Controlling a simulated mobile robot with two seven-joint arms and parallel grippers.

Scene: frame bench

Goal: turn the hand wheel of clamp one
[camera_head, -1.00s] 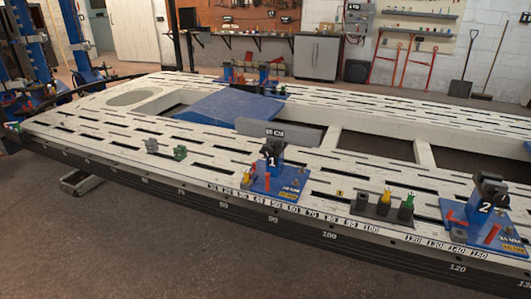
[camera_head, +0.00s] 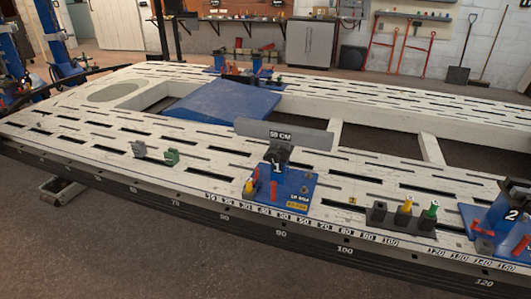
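Clamp one (camera_head: 277,177) is a blue base with a dark upright block marked "1", standing near the front edge of the white slotted bench (camera_head: 110,150). Red handle-like parts and a yellow part show on its base. I cannot make out clearly which part is its hand wheel. Clamp two (camera_head: 503,222), marked "2", stands further right and is partly cut off by the picture edge. Neither of my grippers shows in the head view.
A dark rack with yellow and green pieces (camera_head: 403,212) stands between the two clamps. Open floor lies in front of the bench.

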